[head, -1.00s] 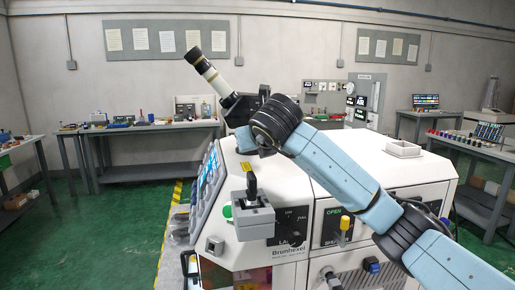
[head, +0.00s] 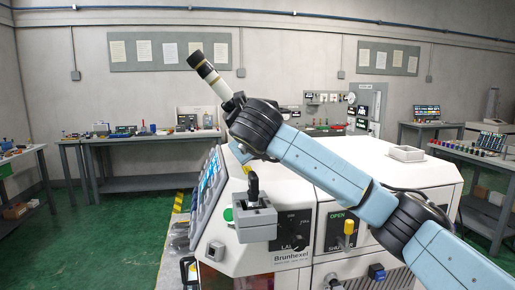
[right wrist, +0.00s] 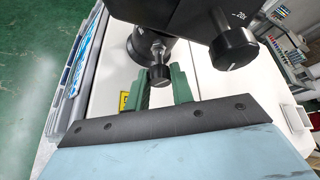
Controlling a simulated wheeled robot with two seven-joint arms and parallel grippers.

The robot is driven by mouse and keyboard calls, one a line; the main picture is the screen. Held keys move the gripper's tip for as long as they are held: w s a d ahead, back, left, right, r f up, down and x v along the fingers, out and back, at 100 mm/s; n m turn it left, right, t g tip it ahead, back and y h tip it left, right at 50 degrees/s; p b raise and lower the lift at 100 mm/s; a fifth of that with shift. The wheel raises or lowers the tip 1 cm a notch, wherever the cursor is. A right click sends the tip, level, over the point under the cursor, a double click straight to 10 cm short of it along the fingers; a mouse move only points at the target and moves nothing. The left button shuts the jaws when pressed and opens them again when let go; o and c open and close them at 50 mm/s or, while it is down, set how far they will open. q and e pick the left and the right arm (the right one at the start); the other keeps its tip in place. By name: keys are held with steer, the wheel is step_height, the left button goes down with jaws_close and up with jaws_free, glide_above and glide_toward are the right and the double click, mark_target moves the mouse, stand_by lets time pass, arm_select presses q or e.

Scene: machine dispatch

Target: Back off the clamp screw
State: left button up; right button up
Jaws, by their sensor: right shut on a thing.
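The clamp screw (right wrist: 159,76), a black knob on a short silver shaft, shows in the right wrist view under a dark round collar. My right gripper (right wrist: 160,83) has green fingers on either side of the knob and is shut on it. In the head view my right arm comes in from the right and hides the gripper and screw. A white tube with a black eyepiece (head: 211,75) sticks up past the arm's end. My left gripper is not in view.
A larger black knob (right wrist: 233,49) marked 20x sits close right of the screw, below a black housing (right wrist: 190,12). Benches line the back wall.

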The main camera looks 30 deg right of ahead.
steer(key=shift+r, duration=0.1)
steer(key=o, duration=1)
steer(key=b+v, duration=0.1)
steer(key=v, duration=0.6)
steer(key=shift+b, duration=0.4)
steer(key=shift+p+v, duration=0.4)
steer(key=shift+v, duration=2.75)
